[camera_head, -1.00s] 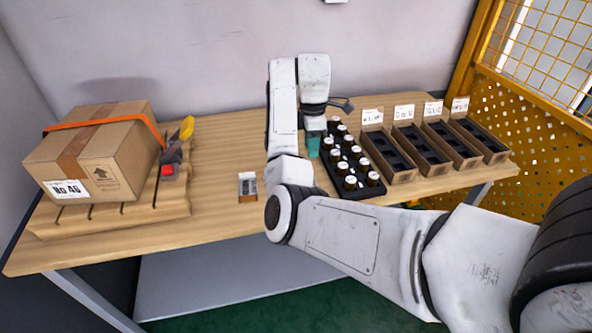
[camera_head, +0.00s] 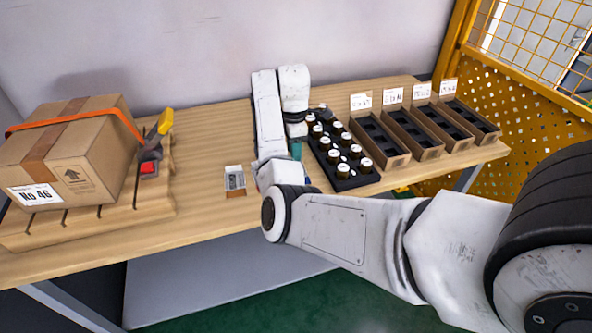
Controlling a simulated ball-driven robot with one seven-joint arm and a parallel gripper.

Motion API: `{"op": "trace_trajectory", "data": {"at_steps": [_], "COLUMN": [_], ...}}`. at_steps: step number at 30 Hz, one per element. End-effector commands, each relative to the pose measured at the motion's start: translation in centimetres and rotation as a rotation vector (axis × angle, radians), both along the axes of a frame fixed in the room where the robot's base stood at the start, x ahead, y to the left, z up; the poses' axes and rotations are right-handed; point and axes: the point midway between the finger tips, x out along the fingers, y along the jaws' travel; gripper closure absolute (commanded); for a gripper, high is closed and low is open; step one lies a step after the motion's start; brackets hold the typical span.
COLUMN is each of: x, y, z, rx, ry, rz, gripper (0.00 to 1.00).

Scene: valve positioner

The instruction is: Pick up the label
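A small cardboard holder (camera_head: 235,181) with white and grey contents stands on the table left of my arm; I cannot tell whether these contents are the label. White printed labels also show on the four bins, the leftmost one (camera_head: 361,101) included, and on the large carton, marked "No 46" (camera_head: 34,194). My gripper (camera_head: 296,151) hangs over the table just left of the black bottle tray. It is small and partly hidden by my arm, with a teal part showing. Its fingers and anything between them cannot be made out.
A black tray (camera_head: 352,182) of white-capped bottles stands left of the open bins (camera_head: 390,157). The strapped carton (camera_head: 92,162) sits on a wooden pallet (camera_head: 150,207) at the left, with a yellow and red tool (camera_head: 155,145) beside it. The table between pallet and my arm is mostly clear.

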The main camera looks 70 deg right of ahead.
Motion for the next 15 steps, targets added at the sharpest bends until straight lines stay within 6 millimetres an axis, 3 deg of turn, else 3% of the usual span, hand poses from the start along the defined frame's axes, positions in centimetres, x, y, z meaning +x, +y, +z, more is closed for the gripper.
{"op": "trace_trajectory", "data": {"at_steps": [4, 12, 15], "x": [0.0, 0.0, 0.0], "y": [0.1, 0.1, 0.1], "z": [-1.6, -2.0, -2.0], "rx": [0.001, -0.001, -0.001], "ry": [0.001, -0.001, -0.001], "rz": [0.002, 0.001, 0.001], "gripper": [0.67, 0.67, 0.75]}}
